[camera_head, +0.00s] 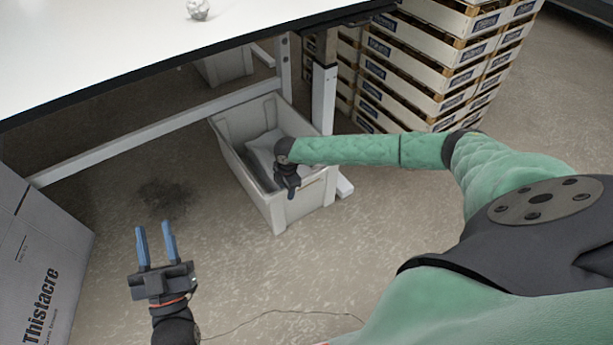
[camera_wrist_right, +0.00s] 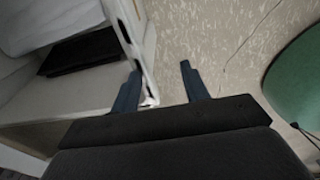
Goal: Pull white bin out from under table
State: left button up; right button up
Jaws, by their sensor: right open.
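The white bin (camera_head: 241,177) stands on the floor, partly under the table, its near end out past the table frame. A pale crumpled item and something dark lie inside it. My right gripper (camera_head: 290,191) is at the bin's near end wall. In the right wrist view, my right gripper (camera_wrist_right: 160,85) is open, with the bin's wall (camera_wrist_right: 134,30) running between its fingers, close to the left finger. Whether the fingers touch the wall I cannot tell. My left gripper (camera_head: 155,243) is open and empty above the floor, left of the bin.
The white table (camera_head: 110,40) with a black edge covers the upper left, a crumpled ball (camera_head: 198,10) on it. A table leg (camera_head: 324,98) stands beside the bin. Stacked pallet crates (camera_head: 430,60) are behind right. A grey box (camera_head: 40,250) stands at left.

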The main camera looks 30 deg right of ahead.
aim_at(307, 176)
jog(key=shift+h, duration=0.4)
jog(key=w+d, duration=0.1)
jog(key=d, duration=0.2)
jog(key=w+d+b, duration=0.1)
jog(key=d, duration=0.2)
jog(key=w+d, duration=0.1)
jog(key=d, duration=0.2)
jog(key=shift+w+d+b, duration=0.2)
jog(key=shift+d+b, duration=0.2)
jog(key=shift+d+r, duration=0.1)
jog(key=shift+d, duration=0.35)
pick_arm(q)
jog(key=shift+s+r+t+h, duration=0.15)
jog(key=shift+s+t, duration=0.4)
jog(key=shift+s+r+t+h, duration=0.15)
jog(key=shift+s+t, duration=0.35)
jog(key=shift+t, duration=0.05)
